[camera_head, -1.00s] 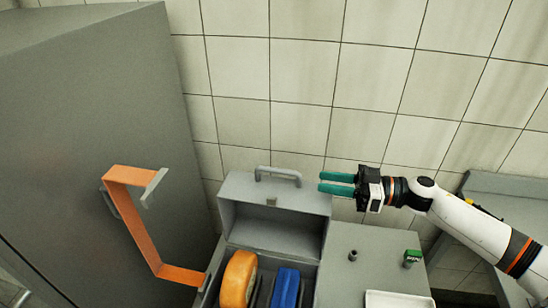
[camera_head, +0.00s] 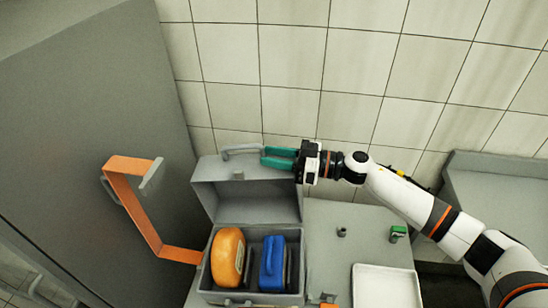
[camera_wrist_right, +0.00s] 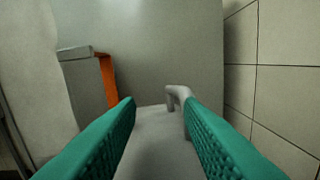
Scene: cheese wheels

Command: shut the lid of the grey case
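The grey case (camera_head: 250,299) stands on a grey surface with its lid (camera_head: 260,211) open and upright at the back. The lid's handle (camera_head: 240,151) is on its top edge. An orange cheese wheel (camera_head: 227,258) and a blue block-like thing (camera_head: 272,264) sit inside the case. My right gripper (camera_head: 264,157) is at the top of the lid, beside the handle. In the right wrist view its teal fingers (camera_wrist_right: 159,104) are apart, with the lid (camera_wrist_right: 155,140) and the handle (camera_wrist_right: 178,93) showing between them; contact is unclear. My left gripper is out of view.
An orange strap-like bracket (camera_head: 141,208) with grey ends stands left of the case, by a large grey cabinet (camera_head: 95,130). A tiled wall (camera_head: 340,60) is behind.

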